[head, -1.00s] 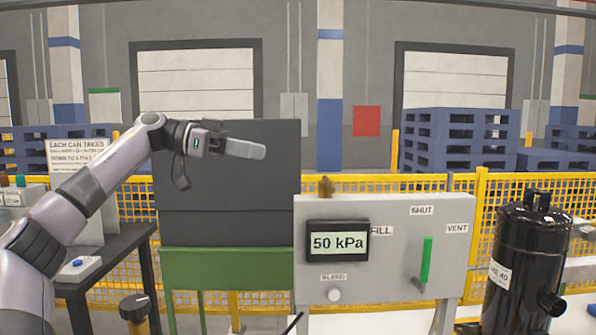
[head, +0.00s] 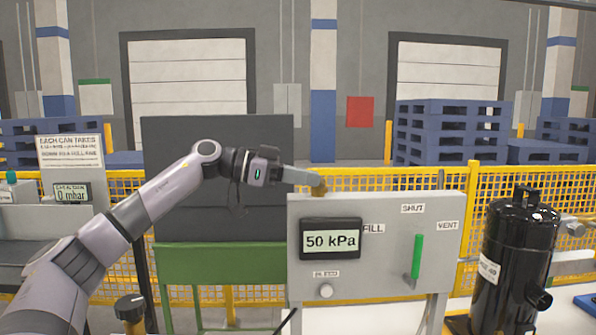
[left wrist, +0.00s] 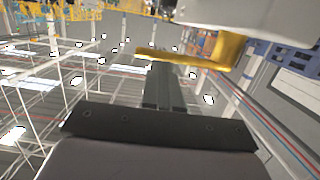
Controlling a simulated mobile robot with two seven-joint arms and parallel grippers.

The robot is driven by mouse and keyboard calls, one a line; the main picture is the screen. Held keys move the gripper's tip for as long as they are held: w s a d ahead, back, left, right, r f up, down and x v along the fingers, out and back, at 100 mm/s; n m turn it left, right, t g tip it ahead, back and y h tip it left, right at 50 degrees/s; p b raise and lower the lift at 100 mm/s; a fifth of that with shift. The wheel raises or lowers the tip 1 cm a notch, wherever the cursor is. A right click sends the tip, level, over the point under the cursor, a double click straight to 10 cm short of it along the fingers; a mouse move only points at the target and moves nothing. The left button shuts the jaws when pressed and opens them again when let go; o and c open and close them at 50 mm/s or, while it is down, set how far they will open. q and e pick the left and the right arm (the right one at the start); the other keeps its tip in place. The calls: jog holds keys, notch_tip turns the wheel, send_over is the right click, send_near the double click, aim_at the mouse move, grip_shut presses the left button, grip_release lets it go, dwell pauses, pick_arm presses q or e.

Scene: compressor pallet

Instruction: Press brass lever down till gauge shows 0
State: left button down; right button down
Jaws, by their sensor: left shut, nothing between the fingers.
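The brass lever (head: 320,190) sits at the top left edge of the grey panel (head: 383,284). In the left wrist view the brass lever (left wrist: 195,58) runs across just beyond the fingers. The gauge (head: 331,240) on the panel reads 50 kPa. My left gripper (head: 315,180) is shut and empty, with its fingertips at the lever's top in the head view. The fingers also show in the left wrist view (left wrist: 164,78). I cannot tell whether they touch the lever. My right gripper is not in view.
A green handle (head: 417,257) stands upright on the panel near labels FILL, SHUT and VENT. A round knob (head: 326,291) is below the gauge. A black tank (head: 515,262) stands at right. A dark board on a green stand (head: 222,275) is behind my arm.

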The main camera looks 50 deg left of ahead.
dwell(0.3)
pick_arm(q)
jog(key=shift+f+m+b, duration=0.3)
jog(key=shift+m+b, duration=0.25)
jog(key=shift+m, duration=0.05)
jog(key=shift+f+m+t+y, duration=0.15)
jog(key=shift+m+t+y, duration=0.15)
jog(key=shift+y, duration=0.1)
jog(key=shift+s+d+f+m+b, duration=0.1)
jog(key=shift+f+m+b, duration=0.05)
jog(key=shift+m+b, duration=0.35)
jog(key=shift+f, duration=0.15)
jog(key=shift+f+b, duration=0.15)
jog(key=shift+b, duration=0.2)
jog(key=shift+f+m+b, duration=0.5)
jog(key=shift+f, duration=0.25)
jog(key=shift+f+m+t+b, duration=0.3)
jog(key=shift+f+m+b, duration=0.15)
jog(key=shift+m, duration=0.15)
dwell(1.5)
